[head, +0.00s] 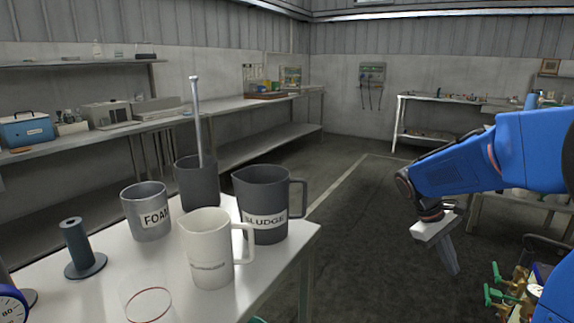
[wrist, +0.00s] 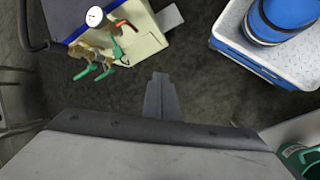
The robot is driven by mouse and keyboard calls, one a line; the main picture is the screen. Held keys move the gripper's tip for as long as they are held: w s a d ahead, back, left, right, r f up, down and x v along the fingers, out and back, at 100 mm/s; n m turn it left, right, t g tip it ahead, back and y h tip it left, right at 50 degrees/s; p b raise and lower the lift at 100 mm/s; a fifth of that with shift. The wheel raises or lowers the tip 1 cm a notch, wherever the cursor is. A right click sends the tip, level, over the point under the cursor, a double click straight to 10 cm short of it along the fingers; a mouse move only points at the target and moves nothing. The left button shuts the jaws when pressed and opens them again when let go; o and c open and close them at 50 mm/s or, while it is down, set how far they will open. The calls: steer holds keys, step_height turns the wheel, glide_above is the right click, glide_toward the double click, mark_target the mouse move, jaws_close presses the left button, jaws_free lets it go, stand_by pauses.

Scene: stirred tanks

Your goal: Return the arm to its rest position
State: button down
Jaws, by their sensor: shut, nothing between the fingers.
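My arm is blue and reaches in from the right edge of the head view. My gripper (head: 452,268) hangs at its end, pointing down over open floor, right of the white table. It is shut and empty. In the wrist view the closed fingers (wrist: 161,92) point out over dark floor and touch nothing.
A white table (head: 270,290) at left holds a SLUDGE jug (head: 262,190), a cream jug (head: 207,255), a FOAM cup (head: 146,222) and a dark cup with a rod (head: 196,110). Green-handled brass valves (head: 512,287) sit low right. Floor between is clear.

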steer(key=s+a+r+m+t+y, duration=0.1)
steer(key=s+a+m+t+y, duration=0.1)
steer(key=s+a, duration=0.5)
steer(key=s+a+m+t+y, duration=0.2)
steer(key=s+a+t, duration=0.3)
steer(key=s, duration=0.9)
steer(key=shift+a+r+y, duration=0.35)
steer(key=shift+a+y, duration=0.35)
steer(key=shift+a, duration=0.55)
